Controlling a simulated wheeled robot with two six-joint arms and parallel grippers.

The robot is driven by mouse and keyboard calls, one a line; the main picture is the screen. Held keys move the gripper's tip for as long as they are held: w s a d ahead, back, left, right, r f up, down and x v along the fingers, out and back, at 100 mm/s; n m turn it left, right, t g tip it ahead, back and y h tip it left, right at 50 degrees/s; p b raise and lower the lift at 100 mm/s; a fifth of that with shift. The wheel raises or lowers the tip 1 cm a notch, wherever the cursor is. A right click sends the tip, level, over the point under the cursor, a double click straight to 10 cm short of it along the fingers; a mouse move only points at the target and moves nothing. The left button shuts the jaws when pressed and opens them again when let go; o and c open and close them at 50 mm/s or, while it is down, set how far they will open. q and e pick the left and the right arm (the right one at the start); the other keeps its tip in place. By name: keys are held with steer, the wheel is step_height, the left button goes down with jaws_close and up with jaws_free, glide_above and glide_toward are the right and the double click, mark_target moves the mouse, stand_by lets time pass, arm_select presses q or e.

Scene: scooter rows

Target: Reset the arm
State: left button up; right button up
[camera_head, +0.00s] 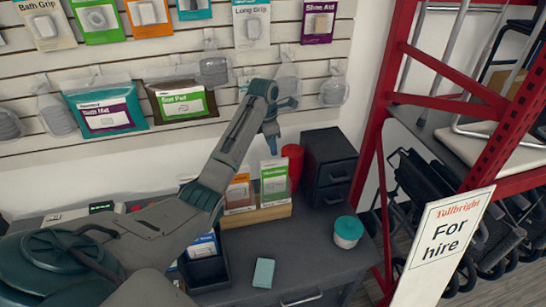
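My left arm (235,140) comes in from the lower left. It reaches up across the counter towards the slatted wall. My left gripper (284,102) is at its raised end, in front of the hanging clear packs and above the counter. It is small and seen from an angle, so I cannot tell whether its fingers are apart or closed. No held object can be made out. My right arm's gripper is not in view.
A dark counter (310,245) holds a leaflet rack (257,215), a small drawer unit (330,165), a teal-lidded tub (348,232) and a pale teal block (264,272). A red shelving frame (380,120) and a "For hire" sign (440,245) stand at the right.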

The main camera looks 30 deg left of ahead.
arm_select(q)
steer(key=r, duration=0.3)
steer(key=r+p, duration=0.1)
steer(key=r, duration=0.1)
steer(key=shift+s+a+r, duration=0.2)
steer(key=shift+s+a, duration=0.05)
steer(key=shift+s, duration=0.05)
